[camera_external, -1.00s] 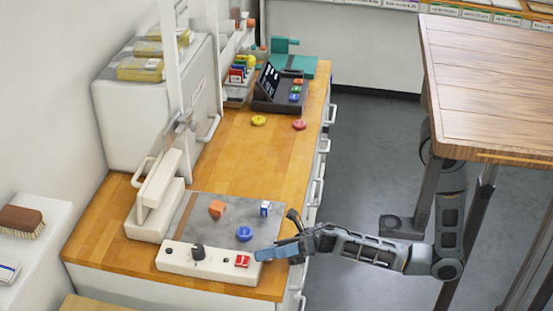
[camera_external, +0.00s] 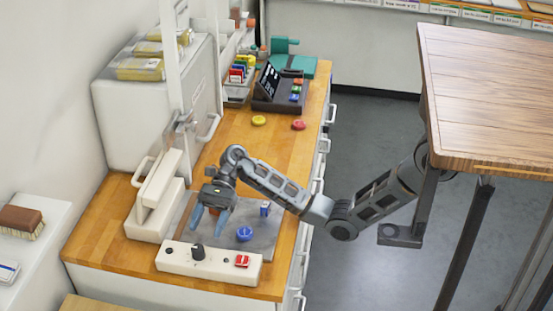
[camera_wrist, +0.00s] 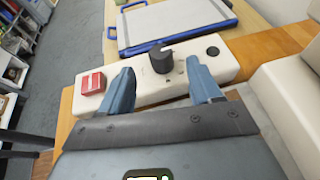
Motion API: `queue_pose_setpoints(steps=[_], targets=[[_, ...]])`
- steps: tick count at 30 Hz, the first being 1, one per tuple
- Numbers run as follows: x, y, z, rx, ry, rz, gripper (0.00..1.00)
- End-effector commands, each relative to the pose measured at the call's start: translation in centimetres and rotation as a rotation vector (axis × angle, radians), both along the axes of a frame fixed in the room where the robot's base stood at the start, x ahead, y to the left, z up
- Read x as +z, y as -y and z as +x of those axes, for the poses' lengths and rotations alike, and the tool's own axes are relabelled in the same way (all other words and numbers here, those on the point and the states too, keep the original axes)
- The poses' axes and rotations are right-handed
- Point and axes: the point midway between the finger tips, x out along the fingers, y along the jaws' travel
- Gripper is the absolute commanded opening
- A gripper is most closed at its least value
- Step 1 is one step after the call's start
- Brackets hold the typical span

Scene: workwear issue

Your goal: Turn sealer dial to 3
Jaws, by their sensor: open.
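The sealer's white control panel (camera_external: 226,266) lies along the front of the counter. Its black dial (camera_external: 198,252) stands on top, left of a red switch (camera_external: 242,261). In the wrist view the dial (camera_wrist: 161,60) is ahead of and between my fingertips, apart from both, and the red switch (camera_wrist: 93,83) is to the left. My gripper (camera_external: 209,220) is open and empty, pointing down over the grey plate just behind the panel. It also shows in the wrist view (camera_wrist: 162,82). The dial's setting is too small to read.
The white sealing arm (camera_external: 160,180) stands at the left. Yellow (camera_external: 259,120) and red (camera_external: 298,124) discs lie farther back; the counter middle is clear.

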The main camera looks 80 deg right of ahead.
Motion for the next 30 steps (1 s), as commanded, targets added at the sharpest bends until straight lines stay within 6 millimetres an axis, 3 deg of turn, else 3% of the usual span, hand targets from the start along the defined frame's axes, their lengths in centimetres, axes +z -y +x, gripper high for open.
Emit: queue_pose_setpoints(steps=[5, 18, 30], targets=[[-0.4, -1.0, 0.2, 0.005, -0.015, -0.007, 0.63], [-2.7, -6.4, 1.0, 0.004, -0.013, -0.005, 0.63], [-3.0, -6.9, 1.1, 0.001, -0.011, -0.004, 0.61]])
